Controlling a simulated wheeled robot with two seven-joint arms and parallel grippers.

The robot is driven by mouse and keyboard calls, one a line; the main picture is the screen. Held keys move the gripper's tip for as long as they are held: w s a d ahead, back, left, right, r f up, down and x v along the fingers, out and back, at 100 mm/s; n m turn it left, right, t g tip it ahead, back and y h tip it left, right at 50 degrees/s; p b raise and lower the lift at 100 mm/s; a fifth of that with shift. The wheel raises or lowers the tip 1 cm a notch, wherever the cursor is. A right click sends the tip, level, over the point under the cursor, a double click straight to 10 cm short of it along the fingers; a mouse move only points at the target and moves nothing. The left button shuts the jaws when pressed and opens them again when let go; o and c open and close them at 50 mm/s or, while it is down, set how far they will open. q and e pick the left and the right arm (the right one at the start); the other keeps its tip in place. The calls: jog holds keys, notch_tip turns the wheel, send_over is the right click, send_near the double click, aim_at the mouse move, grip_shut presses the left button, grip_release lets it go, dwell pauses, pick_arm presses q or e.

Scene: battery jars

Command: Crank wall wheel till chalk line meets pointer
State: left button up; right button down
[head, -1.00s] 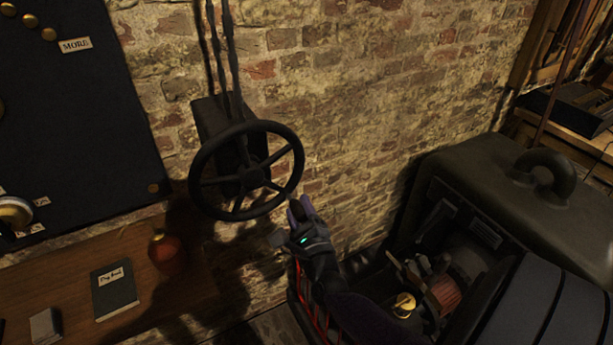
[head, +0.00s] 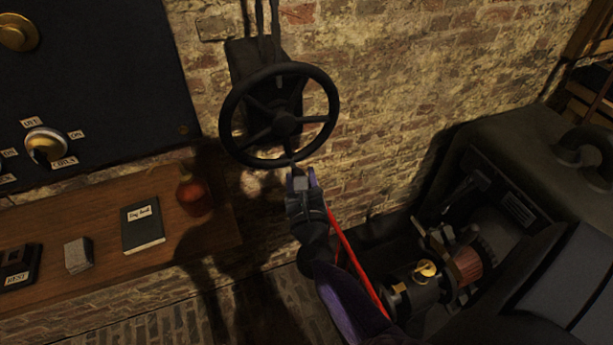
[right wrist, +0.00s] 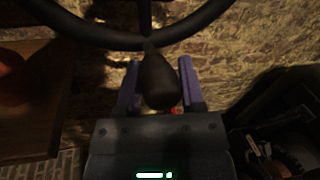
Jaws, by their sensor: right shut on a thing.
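The black spoked wall wheel (head: 287,123) is mounted on a dark block on the brick wall, left of centre in the head view. Its rim crosses the top of the right wrist view (right wrist: 85,32). My right gripper (head: 303,180) is at the bottom of the wheel, just below the rim. In the right wrist view its purple fingers are shut around the dark rounded crank handle (right wrist: 160,78). I cannot make out a chalk line or a pointer. My left gripper is not in view.
A wooden shelf (head: 85,230) at left holds a dark log book (head: 142,226), a grey block (head: 77,255) and a reddish round object (head: 193,193). A dark panel (head: 100,90) hangs above. A bulky machine (head: 500,140) stands at right, near my right arm.

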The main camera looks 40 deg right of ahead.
jog(key=shift+a+f, duration=0.1)
dwell(0.4)
jog(key=shift+c, duration=1)
grip_release()
jog(key=v, duration=1)
jog(key=shift+c, duration=0.2)
